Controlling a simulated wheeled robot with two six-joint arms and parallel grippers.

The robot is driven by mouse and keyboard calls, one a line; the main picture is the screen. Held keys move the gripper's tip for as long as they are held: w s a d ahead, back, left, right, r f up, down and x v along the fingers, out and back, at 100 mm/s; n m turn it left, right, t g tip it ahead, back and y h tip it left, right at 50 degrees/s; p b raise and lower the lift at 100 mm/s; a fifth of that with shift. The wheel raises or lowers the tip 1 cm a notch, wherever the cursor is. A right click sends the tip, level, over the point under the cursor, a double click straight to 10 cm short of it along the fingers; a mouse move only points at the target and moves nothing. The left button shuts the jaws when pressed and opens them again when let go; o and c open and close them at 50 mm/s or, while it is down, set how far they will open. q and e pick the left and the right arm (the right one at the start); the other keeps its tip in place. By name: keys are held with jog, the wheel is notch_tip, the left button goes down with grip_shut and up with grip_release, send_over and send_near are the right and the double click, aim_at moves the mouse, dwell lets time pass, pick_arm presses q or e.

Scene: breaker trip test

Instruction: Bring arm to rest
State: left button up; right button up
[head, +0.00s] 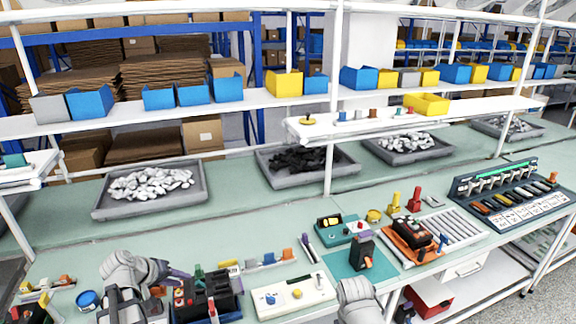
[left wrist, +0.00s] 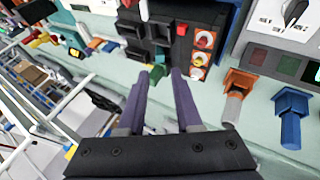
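My left gripper (head: 180,274) is low at the left front of the bench, beside a dark test fixture (head: 208,298). In the left wrist view my left gripper (left wrist: 162,72) shows two purple fingers with a gap between them and nothing held. Its fingertips point at the near side of the dark fixture (left wrist: 165,35), which carries round orange-and-white parts; I cannot tell whether they touch it. A link of my right arm (head: 358,300) shows at the bottom edge, in front of a black breaker (head: 361,252) on a teal mat. Its fingers do not show.
A white device (head: 292,296) lies between the arms. A teal meter (head: 338,229), an orange tray (head: 412,243) and a breaker rack (head: 510,196) stand to the right. Grey bins (head: 150,212) line the back. Bare bench (head: 240,222) shows before them. A shelf (head: 360,123) overhangs.

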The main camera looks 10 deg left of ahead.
pick_arm(q)
jog(key=d, duration=0.3)
jog(key=w+d+f+m+g, duration=0.1)
jog(key=d, duration=0.2)
jog(key=d+f+m+g, duration=0.1)
jog(key=d, duration=0.2)
jog(key=shift+w+h, duration=0.2)
jog(key=shift+h, duration=0.1)
jog(key=s+d+f+m+g+y, duration=0.1)
jog(key=s+d+m, duration=0.2)
jog(key=d, duration=0.6)
jog(key=s+d+f+m+g+y+b, duration=0.1)
jog(key=s+d+f+m+g+y, duration=0.1)
jog(key=d, duration=0.8)
jog(key=s+d+f+m+g+y+b, duration=0.1)
jog(key=s+d+m, duration=0.3)
jog(key=d, duration=0.6)
jog(key=shift+s+f+g+y, duration=0.25)
jog(key=shift+s+g+y, duration=0.05)
jog(key=shift+g, duration=0.3)
pick_arm(e)
notch_tip(320, 180, down, 2)
jog(key=shift+f, duration=0.1)
